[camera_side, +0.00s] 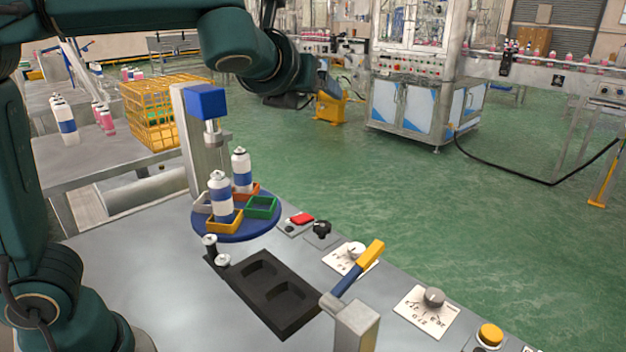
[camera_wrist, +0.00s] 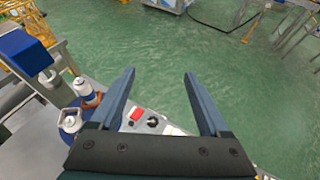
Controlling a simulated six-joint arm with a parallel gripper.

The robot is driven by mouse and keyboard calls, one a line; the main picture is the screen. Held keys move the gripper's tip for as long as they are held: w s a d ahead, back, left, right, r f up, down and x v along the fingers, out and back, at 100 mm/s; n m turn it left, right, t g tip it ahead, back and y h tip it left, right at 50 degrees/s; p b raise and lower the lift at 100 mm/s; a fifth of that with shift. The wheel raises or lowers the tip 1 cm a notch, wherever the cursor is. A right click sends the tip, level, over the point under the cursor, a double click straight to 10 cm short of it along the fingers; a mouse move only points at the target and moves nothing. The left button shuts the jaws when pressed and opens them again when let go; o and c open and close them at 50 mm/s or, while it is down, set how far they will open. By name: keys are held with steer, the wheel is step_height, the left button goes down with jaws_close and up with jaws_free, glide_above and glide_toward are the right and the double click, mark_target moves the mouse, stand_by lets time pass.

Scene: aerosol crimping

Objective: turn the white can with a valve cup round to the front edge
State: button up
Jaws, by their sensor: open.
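A blue round turntable (camera_side: 248,231) carries square coloured nests on the bench in the side view. One white can with a blue band (camera_side: 221,200) stands upright in the yellow nest (camera_side: 225,227) at the front edge. A second such can (camera_side: 241,172) stands upright behind it, at the orange-red nest (camera_side: 247,190). Both have narrower tops; I cannot tell for sure which bears a valve cup. The cans also show at the left of the wrist view, the front one (camera_wrist: 72,124) and the rear one (camera_wrist: 87,92). My gripper (camera_wrist: 158,74) is open and empty, off to their right.
A blue crimping head (camera_side: 207,102) on a post stands behind the turntable. A green nest (camera_side: 262,207) is empty. A black tray (camera_side: 256,292) with two recesses, a red button (camera_side: 301,219), a black knob (camera_side: 322,229) and a yellow-handled lever (camera_side: 369,256) lie in front and to the right.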

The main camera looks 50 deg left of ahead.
glide_toward(321, 225)
steer(key=shift+x, duration=1.2)
steer(key=shift+w+d+f, duration=0.1)
steer(key=shift+w+f, duration=0.05)
steer(key=shift+f, duration=0.05)
steer(key=shift+x, duration=2.45)
steer(key=shift+r, duration=0.1)
jaws_close()
